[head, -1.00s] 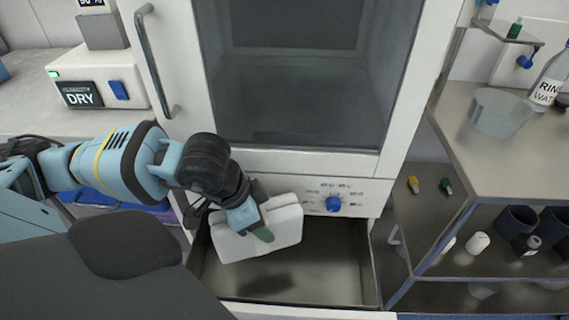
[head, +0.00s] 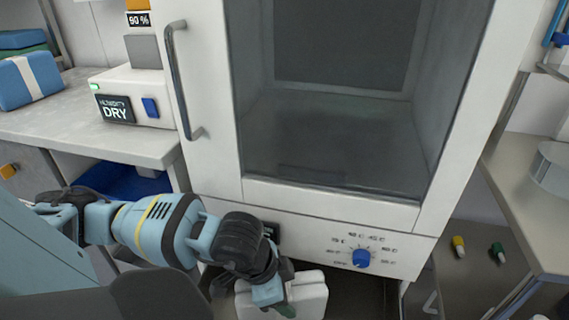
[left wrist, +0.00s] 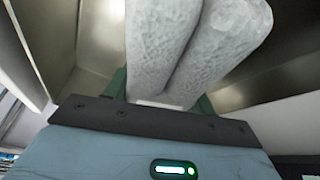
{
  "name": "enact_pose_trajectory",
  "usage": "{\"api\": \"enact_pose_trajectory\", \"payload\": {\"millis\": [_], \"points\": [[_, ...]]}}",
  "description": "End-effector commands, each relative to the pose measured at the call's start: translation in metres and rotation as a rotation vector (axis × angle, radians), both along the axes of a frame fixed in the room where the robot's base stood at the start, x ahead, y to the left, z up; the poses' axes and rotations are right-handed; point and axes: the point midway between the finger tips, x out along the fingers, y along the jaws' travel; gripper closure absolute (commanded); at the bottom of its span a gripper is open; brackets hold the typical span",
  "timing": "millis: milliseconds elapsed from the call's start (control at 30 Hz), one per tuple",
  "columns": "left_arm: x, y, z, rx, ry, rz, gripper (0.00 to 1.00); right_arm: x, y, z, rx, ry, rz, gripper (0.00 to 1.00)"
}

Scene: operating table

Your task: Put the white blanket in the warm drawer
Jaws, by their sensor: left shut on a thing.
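The white folded blanket (head: 311,293) is in my left gripper (head: 279,304) at the bottom of the head view. The gripper is shut on it. The open warm drawer (head: 362,296) lies under the cabinet's control panel; its grey inside shows right of the blanket, and its front is out of view. In the left wrist view the blanket (left wrist: 190,45) fills the space between and beyond the fingers, with metal drawer walls (left wrist: 262,88) around it. I cannot tell whether it touches the drawer floor. My right gripper is not in view.
The white warming cabinet (head: 330,215) has a glass window and a blue dial (head: 361,258) just above the drawer. A counter with a humidity unit (head: 128,98) stands on the left. A metal shelf cart (head: 520,205) stands close on the right.

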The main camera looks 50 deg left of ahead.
Motion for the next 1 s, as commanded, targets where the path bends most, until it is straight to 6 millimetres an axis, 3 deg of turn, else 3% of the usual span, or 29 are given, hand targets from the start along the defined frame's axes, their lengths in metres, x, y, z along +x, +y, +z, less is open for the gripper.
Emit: {"api": "enact_pose_trajectory", "payload": {"millis": [33,100,533,567,700,1000], "points": [[-0.0008,-0.0021,-0.0122,-0.001,0.003,-0.004,0.77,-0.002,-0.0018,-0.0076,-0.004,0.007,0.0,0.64],[-0.0011,-0.0035,-0.0184,-0.001,0.002,-0.008,0.77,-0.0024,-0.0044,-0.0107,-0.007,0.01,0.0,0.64],[-0.0009,-0.0036,-0.0212,0.0,-0.001,-0.01,0.77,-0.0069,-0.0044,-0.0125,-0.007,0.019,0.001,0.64],[-0.0013,-0.0035,-0.0217,0.0,0.001,-0.01,0.44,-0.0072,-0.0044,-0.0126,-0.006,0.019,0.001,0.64],[-0.0012,-0.0036,-0.0207,0.001,0.0,-0.009,0.26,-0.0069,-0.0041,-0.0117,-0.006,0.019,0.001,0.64],[-0.0012,-0.0036,-0.0202,0.001,0.0,-0.009,0.24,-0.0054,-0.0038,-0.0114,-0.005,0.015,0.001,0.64]]}}
